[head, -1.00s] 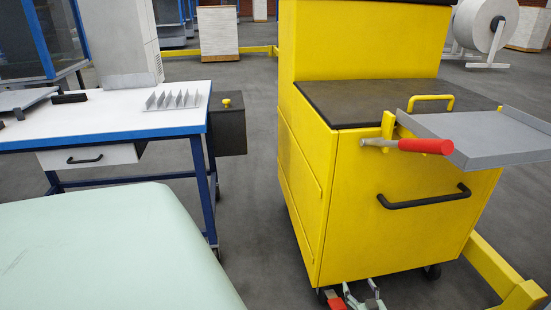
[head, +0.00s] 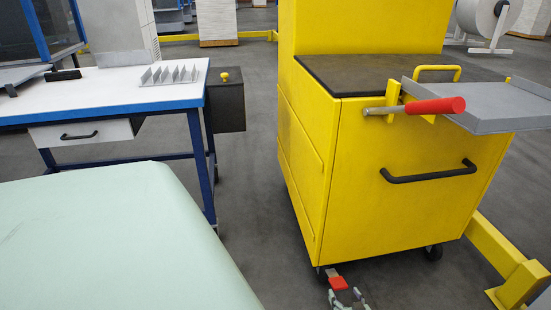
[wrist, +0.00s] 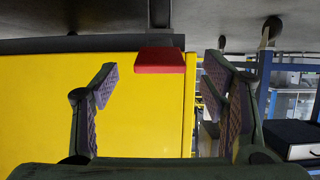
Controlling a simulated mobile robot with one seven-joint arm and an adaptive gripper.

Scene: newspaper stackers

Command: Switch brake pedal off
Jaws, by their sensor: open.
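The red brake pedal (head: 338,284) sticks out low at the front bottom edge of the yellow cart (head: 400,225), near its left caster. My gripper (head: 347,294) is just in front of the pedal, low at the bottom edge of the head view, partly cut off. In the wrist view the red pedal (wrist: 160,60) lies ahead, between the lines of the fingers and about level with their tips. My gripper (wrist: 160,75) is open, with a wide gap and nothing held. I cannot tell whether a finger touches the pedal.
A red-handled lever (head: 435,106) and a grey tray (head: 475,105) stick out from the cart's upper front. A black handle (head: 430,174) is on its front face. A yellow floor rail (head: 505,255) runs at the right. A blue-framed table (head: 110,100) stands at the left.

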